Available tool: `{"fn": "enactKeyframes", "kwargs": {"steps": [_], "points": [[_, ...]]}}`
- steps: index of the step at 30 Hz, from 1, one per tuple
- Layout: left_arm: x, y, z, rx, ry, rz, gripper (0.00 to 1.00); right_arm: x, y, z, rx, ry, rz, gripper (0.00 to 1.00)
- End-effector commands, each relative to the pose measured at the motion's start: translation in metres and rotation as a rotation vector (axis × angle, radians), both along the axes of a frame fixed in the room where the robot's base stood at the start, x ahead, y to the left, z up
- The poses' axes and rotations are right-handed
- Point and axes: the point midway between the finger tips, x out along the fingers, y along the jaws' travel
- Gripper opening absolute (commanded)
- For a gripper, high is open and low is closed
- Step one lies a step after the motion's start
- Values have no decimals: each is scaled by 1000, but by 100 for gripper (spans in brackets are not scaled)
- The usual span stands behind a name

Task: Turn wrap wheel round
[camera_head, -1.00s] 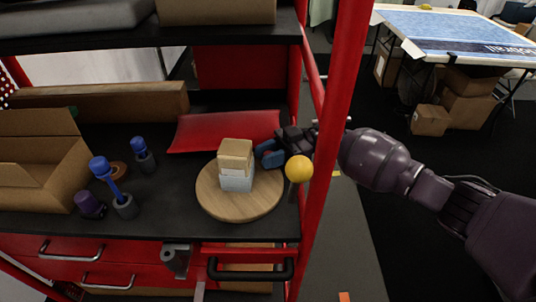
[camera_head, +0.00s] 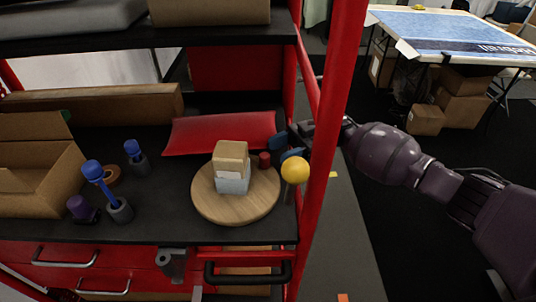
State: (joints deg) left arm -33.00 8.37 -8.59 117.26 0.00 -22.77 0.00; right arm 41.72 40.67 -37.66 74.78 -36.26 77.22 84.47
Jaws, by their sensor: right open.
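The wrap wheel (camera_head: 215,208), a round light wooden disc, lies flat on the black shelf. A small box (camera_head: 231,165), brown above and pale on its lower part, stands near the disc's middle. A short dark red peg (camera_head: 264,160) stands near the disc's far right edge. My right gripper (camera_head: 285,147) reaches in from the right past the red post. Its blue fingertips are apart, just right of and behind the peg, with nothing seen between them. The yellow ball partly overlaps the near finger in the picture. My left gripper is out of view.
A yellow ball on a stem (camera_head: 294,170) stands at the disc's right. A red upright post (camera_head: 334,120) stands close by my right wrist. A red curved tray (camera_head: 220,133) lies behind the disc. Blue-handled tools (camera_head: 95,172) and an open carton (camera_head: 50,170) are left.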

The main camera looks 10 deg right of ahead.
Motion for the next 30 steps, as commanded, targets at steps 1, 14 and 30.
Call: {"fn": "enactKeyframes", "kwargs": {"steps": [1, 14, 30], "points": [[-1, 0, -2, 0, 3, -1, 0, 3, -10, -2, -3, 1, -2, 53], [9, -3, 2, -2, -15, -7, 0, 15, -55, -1, 0, 0, 0, 53], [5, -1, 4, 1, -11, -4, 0, 7, -52, -2, 44, -130, -42, 13]]}}
